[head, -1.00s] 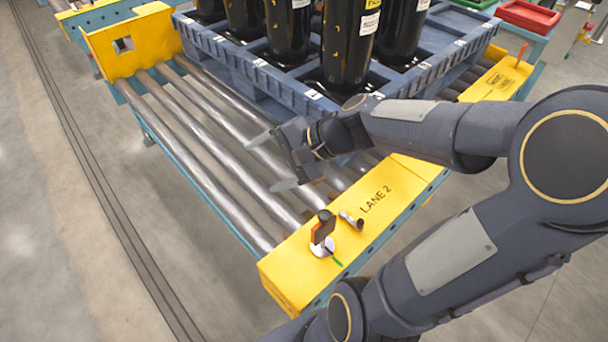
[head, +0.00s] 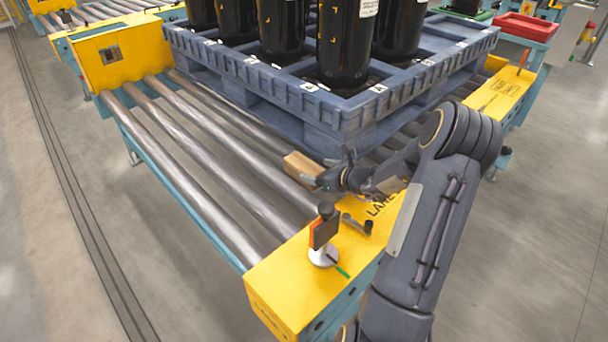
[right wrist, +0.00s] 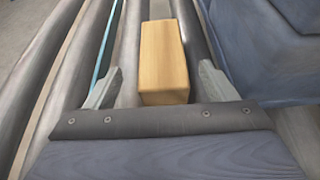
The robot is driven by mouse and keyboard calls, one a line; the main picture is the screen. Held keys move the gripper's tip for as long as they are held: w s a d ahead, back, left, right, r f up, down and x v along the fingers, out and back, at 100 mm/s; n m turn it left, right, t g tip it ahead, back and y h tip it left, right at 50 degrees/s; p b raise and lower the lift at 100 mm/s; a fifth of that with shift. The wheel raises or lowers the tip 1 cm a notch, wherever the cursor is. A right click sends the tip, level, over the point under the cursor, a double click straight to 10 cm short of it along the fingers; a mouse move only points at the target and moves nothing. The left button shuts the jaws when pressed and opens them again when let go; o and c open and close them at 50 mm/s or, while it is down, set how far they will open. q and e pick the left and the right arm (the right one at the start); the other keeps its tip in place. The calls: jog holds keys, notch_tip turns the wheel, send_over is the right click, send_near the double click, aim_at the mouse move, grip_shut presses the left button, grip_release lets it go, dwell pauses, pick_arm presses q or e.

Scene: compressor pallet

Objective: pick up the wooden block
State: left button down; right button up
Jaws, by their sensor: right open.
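The wooden block (head: 303,167) is a tan box lying on the metal rollers, just in front of the blue pallet. In the right wrist view the block (right wrist: 163,62) lies lengthwise between the two finger lines, its near end close to the palm edge. My right gripper (head: 323,175) is at the block's right end in the head view. In the right wrist view the right gripper (right wrist: 158,88) is open, with one grey finger on each side of the block and a gap on both sides. My left gripper is not in view.
The blue pallet (head: 345,112) with several black cylinders stands just behind the block. The yellow lane end rail (head: 290,285) carries a small upright device (head: 323,235) near my right arm. Bare rollers (head: 185,140) extend to the left.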

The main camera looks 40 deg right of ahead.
aim_at(311, 168)
jog(key=x, duration=0.2)
jog(key=b+x, duration=0.1)
jog(key=x, duration=0.1)
jog(key=shift+s+d+f, duration=0.1)
jog(key=shift+d+f, duration=0.05)
jog(key=shift+f, duration=0.1)
jog(key=shift+w+f+b, duration=0.15)
jog(key=shift+w+b, duration=0.2)
jog(key=shift+w, duration=0.15)
jog(key=c, duration=1.1)
jog(key=shift+c, duration=0.3)
jog(key=shift+r, duration=0.2)
